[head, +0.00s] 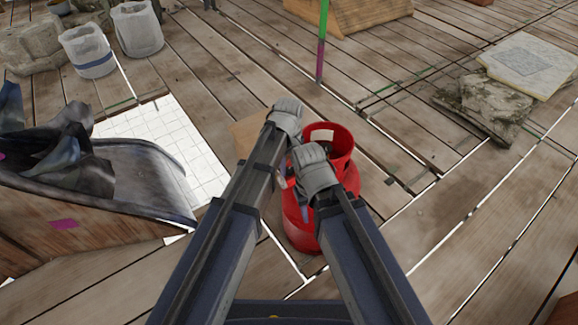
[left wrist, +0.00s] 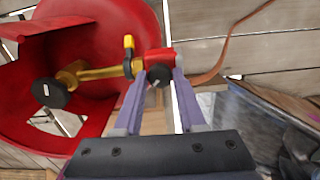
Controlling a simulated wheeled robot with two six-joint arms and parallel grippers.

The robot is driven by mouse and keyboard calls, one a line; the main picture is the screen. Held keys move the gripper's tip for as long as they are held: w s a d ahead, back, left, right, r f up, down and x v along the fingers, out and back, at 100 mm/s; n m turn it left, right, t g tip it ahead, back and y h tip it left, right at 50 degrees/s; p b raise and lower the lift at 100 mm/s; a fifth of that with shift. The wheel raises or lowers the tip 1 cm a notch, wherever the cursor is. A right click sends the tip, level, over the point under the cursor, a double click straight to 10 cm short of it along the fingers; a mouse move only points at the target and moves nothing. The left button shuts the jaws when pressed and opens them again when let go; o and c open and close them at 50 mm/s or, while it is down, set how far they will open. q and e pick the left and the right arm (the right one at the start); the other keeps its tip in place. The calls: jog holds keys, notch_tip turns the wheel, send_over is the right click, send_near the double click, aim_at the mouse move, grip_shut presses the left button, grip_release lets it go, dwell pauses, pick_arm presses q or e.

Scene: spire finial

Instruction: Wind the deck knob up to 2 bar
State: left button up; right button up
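A red gas cylinder (head: 300,232) with a tall collar stands on the deck, partly behind my forearms in the head view. In the left wrist view a brass valve with a black handwheel (left wrist: 50,93) and a yellow lever (left wrist: 128,55) leads to a red regulator (left wrist: 160,57) with a small black knob (left wrist: 158,74). My left gripper (left wrist: 158,82) has one purple finger on each side of this knob, seemingly touching it. My right arm's grey wrist (head: 315,172) is over the cylinder's front; its fingers are hidden. No pressure reading is legible.
An orange hose (left wrist: 235,45) runs from the regulator. A curved grey slide-like piece (head: 130,180) with dark cloth lies left of the cylinder, near a white tiled panel (head: 180,140). Buckets (head: 90,55) stand at back left; stone slabs (head: 485,105) lie right. The right foreground deck is clear.

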aim_at(288, 170)
pick_arm(q)
jog(key=o, duration=0.4)
jog(key=shift+r, duration=0.15)
notch_tip(288, 170, up, 8)
jog(key=p, duration=0.8)
jog(key=shift+f, duration=0.2)
jog(key=shift+a, duration=0.1)
